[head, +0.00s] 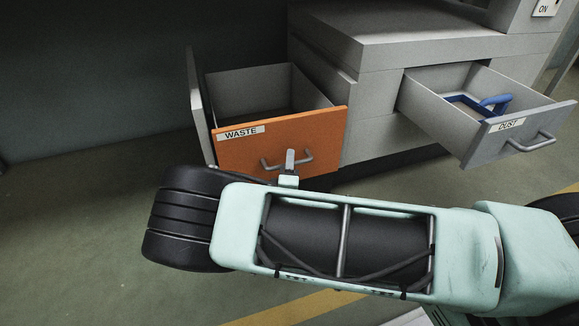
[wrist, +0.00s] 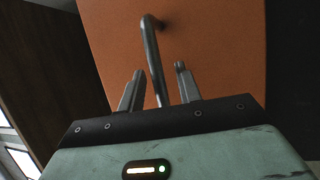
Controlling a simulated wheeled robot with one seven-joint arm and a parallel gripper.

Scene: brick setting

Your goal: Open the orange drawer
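The orange drawer (head: 282,140), labelled WASTE, is pulled well out of the grey cabinet, and its empty-looking inside shows from above. Its bar handle (head: 287,160) is on the orange front. In the wrist view the orange front (wrist: 200,50) fills the middle, and the handle (wrist: 152,58) runs down between my gripper's fingers. My gripper (wrist: 157,82) is open around the handle, with gaps visible between the bar and the fingers. In the head view one fingertip of my gripper (head: 290,160) shows at the handle; the rest is hidden behind my arm.
A grey drawer (head: 480,140) labelled DUST stands open at the right, with a blue object (head: 490,104) inside. The grey cabinet (head: 400,40) rises behind both drawers. A grey panel (head: 197,95) stands left of the orange drawer. Green floor at the left is clear.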

